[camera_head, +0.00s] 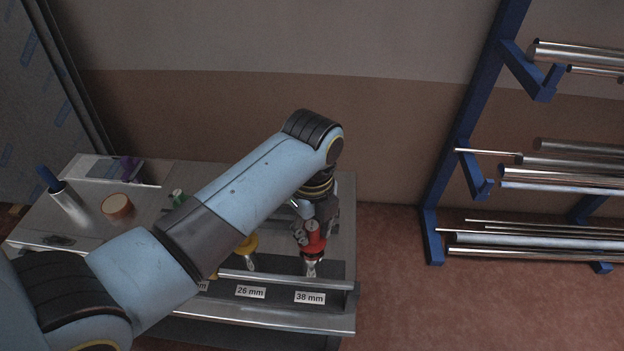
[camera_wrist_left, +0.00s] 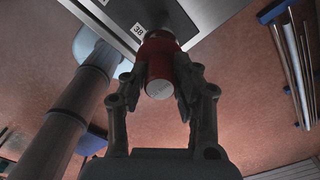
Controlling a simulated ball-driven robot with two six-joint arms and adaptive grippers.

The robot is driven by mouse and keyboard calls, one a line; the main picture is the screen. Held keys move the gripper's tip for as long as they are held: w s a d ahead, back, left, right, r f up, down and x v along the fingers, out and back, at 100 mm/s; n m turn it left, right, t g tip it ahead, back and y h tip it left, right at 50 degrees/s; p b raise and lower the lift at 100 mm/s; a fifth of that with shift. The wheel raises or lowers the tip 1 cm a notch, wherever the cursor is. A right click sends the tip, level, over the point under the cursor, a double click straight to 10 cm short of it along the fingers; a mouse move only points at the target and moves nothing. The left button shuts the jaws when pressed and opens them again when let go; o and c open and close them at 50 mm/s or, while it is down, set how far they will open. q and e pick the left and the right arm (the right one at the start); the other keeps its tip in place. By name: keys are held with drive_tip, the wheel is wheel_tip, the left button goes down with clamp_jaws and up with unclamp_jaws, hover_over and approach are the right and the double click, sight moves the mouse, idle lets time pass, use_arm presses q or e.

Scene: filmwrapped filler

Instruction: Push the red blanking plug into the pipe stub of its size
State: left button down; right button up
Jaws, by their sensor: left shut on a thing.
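The red blanking plug (camera_head: 315,241) is at the top of the metal pipe stub (camera_head: 311,268) above the 38 mm label (camera_head: 310,297). My left gripper (camera_head: 312,222) comes down from above and is shut on the plug. In the left wrist view the red plug (camera_wrist_left: 160,58) sits between both fingers of the gripper (camera_wrist_left: 160,82), its pale round end facing the camera. The pipe stub (camera_wrist_left: 151,18) shows beyond it, in line with it. I cannot tell how deep the plug sits in the stub. My right gripper is not in view.
A yellow plug (camera_head: 247,245) is at the stub by the 26 mm label (camera_head: 250,292). My left arm hides part of the bench. A metal cup (camera_head: 70,201) with a blue-handled item and a tape roll (camera_head: 117,207) stand left. A blue pipe rack (camera_head: 472,150) stands right.

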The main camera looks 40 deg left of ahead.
use_arm(q)
drive_tip(key=shift+f+b, duration=0.6)
drive_tip(key=shift+f, duration=1.05)
drive_tip(key=c, duration=0.9)
unclamp_jaws()
drive_tip(key=shift+c, duration=0.2)
drive_tip(key=shift+o, duration=0.4)
drive_tip(key=o, duration=0.4)
drive_tip(key=shift+r+p, duration=0.7)
drive_tip(key=shift+r, duration=3.3)
